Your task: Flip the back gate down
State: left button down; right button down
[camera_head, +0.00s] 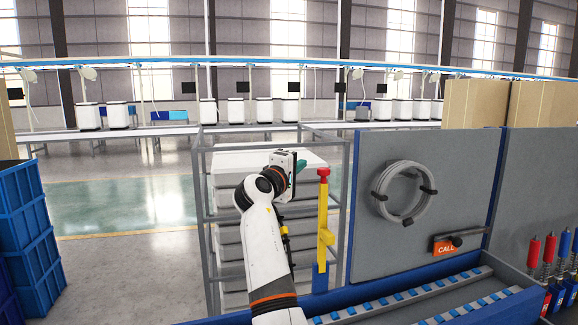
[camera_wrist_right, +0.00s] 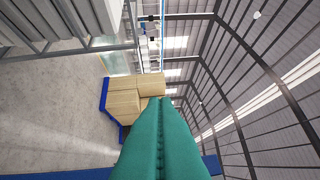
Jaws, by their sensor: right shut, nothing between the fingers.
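My right arm reaches up and forward in the head view. Its right gripper (camera_head: 300,166), with teal fingers, is at the upper front of a grey-framed rack (camera_head: 206,200), just left of a yellow upright with a red top (camera_head: 323,215). In the right wrist view the teal fingers (camera_wrist_right: 160,103) lie together with nothing between them. The gripper looks apart from the upright, though the depth is hard to judge. I cannot tell for sure which part is the back gate; the yellow upright stands vertical. My left gripper is out of view.
A grey panel (camera_head: 465,170) with a coiled hose (camera_head: 377,190) and a CALL box (camera_head: 443,246) stands right of the upright. A blue-edged roller track (camera_head: 400,302) runs below it. Blue crates (camera_head: 35,225) are stacked at the left. Open floor (camera_head: 120,260) lies between.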

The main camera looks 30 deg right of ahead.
jog(key=s, duration=0.2)
jog(key=s+d+p, duration=0.1)
jog(key=s, duration=0.1)
jog(key=shift+f, duration=0.25)
